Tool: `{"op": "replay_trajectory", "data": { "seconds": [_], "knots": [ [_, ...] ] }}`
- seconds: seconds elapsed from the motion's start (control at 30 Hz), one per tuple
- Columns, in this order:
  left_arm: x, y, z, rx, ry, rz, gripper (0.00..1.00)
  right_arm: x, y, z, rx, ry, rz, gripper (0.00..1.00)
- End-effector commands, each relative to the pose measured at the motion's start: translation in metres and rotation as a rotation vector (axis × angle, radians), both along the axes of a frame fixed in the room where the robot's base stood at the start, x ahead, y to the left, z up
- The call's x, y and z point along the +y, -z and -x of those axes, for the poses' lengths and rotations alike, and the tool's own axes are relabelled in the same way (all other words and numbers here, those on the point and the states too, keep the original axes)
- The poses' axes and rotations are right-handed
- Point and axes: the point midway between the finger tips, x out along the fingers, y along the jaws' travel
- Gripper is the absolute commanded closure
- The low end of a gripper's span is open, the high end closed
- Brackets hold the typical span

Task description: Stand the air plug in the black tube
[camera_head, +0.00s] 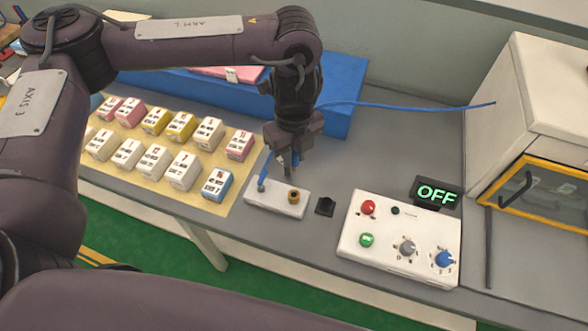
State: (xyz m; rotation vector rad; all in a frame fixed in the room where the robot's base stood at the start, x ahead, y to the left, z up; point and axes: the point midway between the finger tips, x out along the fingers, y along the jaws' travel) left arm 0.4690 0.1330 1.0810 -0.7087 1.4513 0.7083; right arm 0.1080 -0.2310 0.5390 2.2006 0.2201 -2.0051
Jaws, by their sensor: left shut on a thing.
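My left gripper (290,166) points down above the white block (276,206) on the grey bench. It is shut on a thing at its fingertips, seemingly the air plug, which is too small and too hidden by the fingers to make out. A thin blue hose (405,108) runs from the white cabinet to behind this gripper. A short blue piece (262,183) rises from the block's left end, and a brass-coloured fitting (294,197) stands at its right end. A small black square piece (325,206), perhaps the black tube, sits right of the block. My right gripper is out of view.
A white control box (400,240) with knobs and an OFF display (437,192) stands at right, before the white cabinet (530,110). Several small labelled boxes stand on a yellow mat (240,190) at left. A blue slab (345,85) lies behind.

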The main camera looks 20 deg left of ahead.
Motion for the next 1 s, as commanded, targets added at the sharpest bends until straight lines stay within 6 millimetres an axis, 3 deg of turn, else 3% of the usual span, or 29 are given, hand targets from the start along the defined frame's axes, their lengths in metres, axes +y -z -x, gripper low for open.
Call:
{"op": "replay_trajectory", "data": {
  "seconds": [0.1,0.3,1.0],
  "knots": [
    [0.0,-0.025,-0.001,-0.005,0.001,-0.001,1.0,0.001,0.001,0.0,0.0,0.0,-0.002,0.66],
    [0.0,-0.05,-0.001,-0.002,0.0,-0.001,1.0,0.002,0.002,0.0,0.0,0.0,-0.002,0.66],
    [0.0,-0.087,0.0,0.001,0.0,0.001,1.0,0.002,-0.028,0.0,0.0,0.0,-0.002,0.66]
  ]
}}
